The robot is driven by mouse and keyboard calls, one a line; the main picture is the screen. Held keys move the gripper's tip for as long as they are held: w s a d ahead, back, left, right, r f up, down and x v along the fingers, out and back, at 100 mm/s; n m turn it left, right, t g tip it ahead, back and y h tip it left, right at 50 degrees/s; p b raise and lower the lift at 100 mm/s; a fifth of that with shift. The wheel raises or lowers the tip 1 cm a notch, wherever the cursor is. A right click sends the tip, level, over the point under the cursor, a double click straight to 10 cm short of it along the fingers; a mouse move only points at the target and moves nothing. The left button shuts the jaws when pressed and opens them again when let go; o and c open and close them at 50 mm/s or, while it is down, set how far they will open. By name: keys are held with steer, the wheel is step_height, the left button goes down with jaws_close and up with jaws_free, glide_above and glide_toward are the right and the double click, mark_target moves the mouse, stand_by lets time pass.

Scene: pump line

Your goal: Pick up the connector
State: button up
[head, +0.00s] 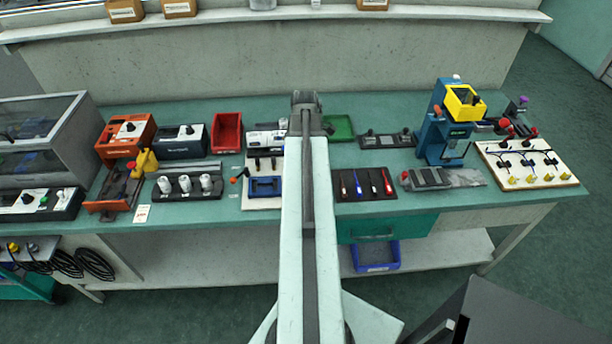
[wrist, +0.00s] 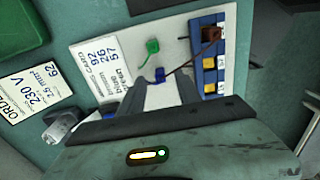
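In the wrist view, a white board carries small coloured connectors on thin wires: a green connector (wrist: 152,46), a blue connector (wrist: 160,75) and a brown connector (wrist: 210,34). I cannot tell which of them the task means. My gripper (wrist: 161,84) is open, its two grey fingers apart. The blue connector shows in the gap between the fingertips, with no clear contact. In the head view my arm reaches over the middle of the bench, and the gripper itself cannot be made out.
A blue strip with yellow blocks (wrist: 209,75) lies right of the fingers. An order card (wrist: 35,90) is at the left. In the head view, a red bin (head: 227,132), a blue press (head: 440,135) and a screwdriver mat (head: 364,184) flank my arm. Bare bench shows between them.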

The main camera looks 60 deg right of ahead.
step_height(320, 180, down, 3)
steer(key=shift+r+b, duration=0.15)
steer(key=shift+b, duration=0.5)
steer(key=shift+r, duration=0.2)
jaws_close()
steer(key=shift+r+p, duration=0.1)
steer(key=shift+p, duration=0.2)
step_height(320, 180, up, 10)
steer(key=p, duration=0.9)
steer(key=shift+p, duration=0.4)
